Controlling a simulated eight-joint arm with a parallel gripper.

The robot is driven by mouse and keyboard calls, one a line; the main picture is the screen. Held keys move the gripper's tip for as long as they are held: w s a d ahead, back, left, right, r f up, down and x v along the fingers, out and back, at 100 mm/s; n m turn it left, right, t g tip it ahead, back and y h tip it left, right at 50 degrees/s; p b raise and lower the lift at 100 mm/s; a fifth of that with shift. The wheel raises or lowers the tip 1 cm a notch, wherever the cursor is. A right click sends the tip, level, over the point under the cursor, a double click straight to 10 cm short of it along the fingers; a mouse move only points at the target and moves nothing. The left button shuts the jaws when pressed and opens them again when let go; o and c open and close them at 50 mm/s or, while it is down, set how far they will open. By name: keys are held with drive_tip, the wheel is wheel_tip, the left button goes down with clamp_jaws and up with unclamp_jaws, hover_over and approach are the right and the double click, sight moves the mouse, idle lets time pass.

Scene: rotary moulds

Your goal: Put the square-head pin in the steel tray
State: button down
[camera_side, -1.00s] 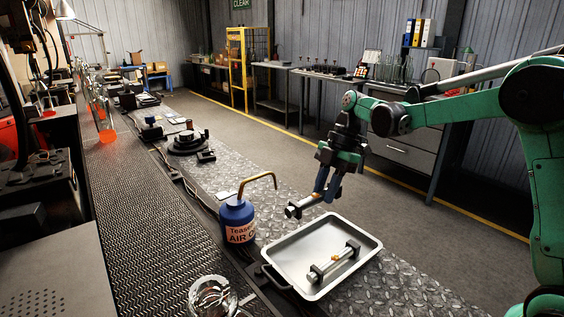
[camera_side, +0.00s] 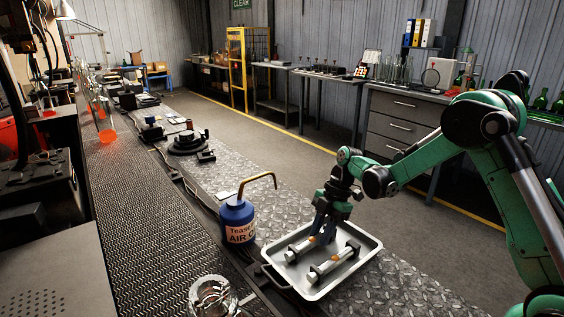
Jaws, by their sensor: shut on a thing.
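The steel tray (camera_side: 368,248) lies on the diamond-plate bench, a shallow rectangle with a raised rim and a handle at its left. My gripper (camera_side: 319,236) is inside the tray's outline, pointing down, shut on a grey metal pin (camera_side: 299,250) with a light end at its left. The fingers cover part of this pin. It is low in the tray; I cannot tell whether it touches the floor. The head shapes are too small to tell apart surely.
A blue oil can (camera_side: 238,222) with a bent brass spout stands close to the tray's left. A glass jar (camera_side: 211,297) is at the front. A dark round fixture (camera_side: 188,143) sits further back on the plate. The plate right of the tray is clear.

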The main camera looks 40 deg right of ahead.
drive_tip(key=c, duration=0.7)
unclamp_jaws()
drive_tip(key=shift+o, duration=0.2)
drive_tip(key=v, duration=1.1)
drive_tip(key=s+a+r+m+t+h, duration=0.2)
drive_tip(key=s+a+m+t+h, duration=0.2)
drive_tip(key=m, duration=1.4)
drive_tip(key=shift+s+a+r+t, duration=0.35)
drive_tip(key=shift+s+a+t, duration=1.25)
drive_tip(key=shift+s+a, duration=1.35)
drive_tip(key=shift+s+d, duration=0.3)
